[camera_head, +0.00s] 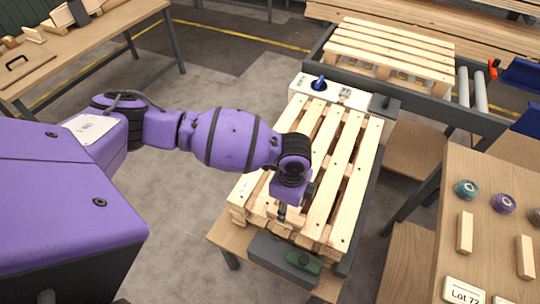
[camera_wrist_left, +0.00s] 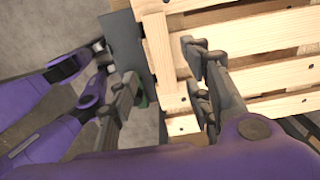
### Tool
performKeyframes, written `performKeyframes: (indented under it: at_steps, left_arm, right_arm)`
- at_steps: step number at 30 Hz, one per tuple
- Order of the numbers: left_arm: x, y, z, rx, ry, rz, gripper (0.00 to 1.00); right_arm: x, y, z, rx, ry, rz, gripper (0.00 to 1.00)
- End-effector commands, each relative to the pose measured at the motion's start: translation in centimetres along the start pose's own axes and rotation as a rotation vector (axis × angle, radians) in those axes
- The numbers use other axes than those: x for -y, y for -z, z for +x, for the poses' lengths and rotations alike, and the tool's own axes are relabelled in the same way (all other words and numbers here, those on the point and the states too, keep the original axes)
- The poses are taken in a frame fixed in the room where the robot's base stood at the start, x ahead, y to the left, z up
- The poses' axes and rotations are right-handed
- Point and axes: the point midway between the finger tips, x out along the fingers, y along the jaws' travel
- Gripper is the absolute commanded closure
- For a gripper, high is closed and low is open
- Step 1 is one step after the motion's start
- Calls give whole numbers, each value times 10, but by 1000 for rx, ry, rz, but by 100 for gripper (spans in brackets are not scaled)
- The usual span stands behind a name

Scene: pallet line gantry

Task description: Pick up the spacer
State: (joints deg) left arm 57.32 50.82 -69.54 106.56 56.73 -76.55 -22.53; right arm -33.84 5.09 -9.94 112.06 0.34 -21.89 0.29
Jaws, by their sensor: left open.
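No part is marked as the spacer. My left gripper (camera_head: 293,205) is over the near end of a slatted pallet (camera_head: 345,160), pointing down. In the left wrist view my left gripper (camera_wrist_left: 160,72) is open, its fingers apart above the pallet's end, where a light wooden strip (camera_wrist_left: 157,45) runs across the slats. I cannot tell whether this strip is loose or part of the pallet. My right gripper does not show in the head view.
A dark grey fixture (camera_head: 270,252) with a green part stands at the pallet's near end. A white strip (camera_head: 345,93) with a blue knob is at its far end. A second pallet (camera_head: 390,50) lies behind. Tape rolls, one teal (camera_head: 466,188), lie on the right table.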

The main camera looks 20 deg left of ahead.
Motion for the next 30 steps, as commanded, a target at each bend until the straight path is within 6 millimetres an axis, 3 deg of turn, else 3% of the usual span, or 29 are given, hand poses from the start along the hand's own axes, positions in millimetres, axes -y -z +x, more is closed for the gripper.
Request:
performKeyframes:
  at_steps: [5,12,20,30]
  left_arm:
    - [3,-4,21,1,5,0,55]
    - [4,-6,52,0,7,0,55]
    - [5,-6,55,-2,9,0,55]
    - [5,-6,54,-2,9,0,97]
  right_arm:
    - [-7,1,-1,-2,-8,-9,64]
    - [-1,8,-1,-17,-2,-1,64]
    - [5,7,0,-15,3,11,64]
    - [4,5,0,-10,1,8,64]
